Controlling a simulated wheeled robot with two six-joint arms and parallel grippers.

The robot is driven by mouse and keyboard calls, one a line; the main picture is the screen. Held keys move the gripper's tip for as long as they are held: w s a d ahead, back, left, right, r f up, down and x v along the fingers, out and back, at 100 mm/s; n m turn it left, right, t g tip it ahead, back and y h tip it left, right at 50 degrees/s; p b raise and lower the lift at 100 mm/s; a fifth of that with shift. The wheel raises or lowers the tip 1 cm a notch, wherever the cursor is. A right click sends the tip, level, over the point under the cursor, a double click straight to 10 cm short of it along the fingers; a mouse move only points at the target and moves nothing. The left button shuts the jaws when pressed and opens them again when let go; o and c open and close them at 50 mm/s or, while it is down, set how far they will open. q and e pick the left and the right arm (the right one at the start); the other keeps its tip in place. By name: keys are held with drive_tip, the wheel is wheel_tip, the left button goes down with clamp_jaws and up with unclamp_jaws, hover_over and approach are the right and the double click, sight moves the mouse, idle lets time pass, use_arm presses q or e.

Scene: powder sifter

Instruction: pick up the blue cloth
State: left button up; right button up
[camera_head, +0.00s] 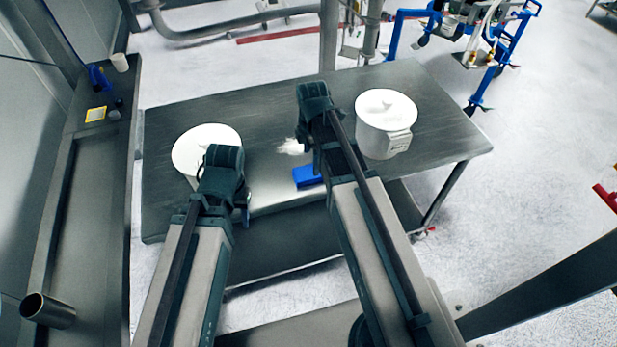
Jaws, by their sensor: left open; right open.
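The blue cloth (306,176), a small folded-looking rectangle, lies on the metal table (265,110) near its front edge, between two white tubs. My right gripper (311,160) is just above and behind the cloth; its arm hides the cloth's right side. It is open, and I cannot tell whether it touches the cloth. My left gripper (243,208) is open, left of the cloth and in front of the left tub, with nothing seen in it.
A white tub (192,150) stands at the left, partly hidden by my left arm. Another white tub (385,125) with powder stands close right of my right arm. Spilled white powder (291,146) lies behind the cloth. A side counter (70,200) holds small items.

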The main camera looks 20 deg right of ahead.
sight(308, 172)
drive_tip(key=shift+s+a+f+b, duration=0.1)
drive_tip(key=shift+a+f+b, duration=0.05)
drive_tip(key=shift+f+b, duration=0.75)
drive_tip(key=shift+s+a+f+b, duration=0.1)
drive_tip(key=shift+a+f+b, duration=0.1)
drive_tip(key=shift+f+b, duration=0.65)
drive_tip(key=shift+a+f+b, duration=0.15)
drive_tip(key=shift+f+b, duration=0.75)
drive_tip(key=shift+r, duration=0.1)
drive_tip(key=shift+c, duration=0.2)
drive_tip(key=c, duration=1.2)
drive_tip(key=shift+c, duration=0.2)
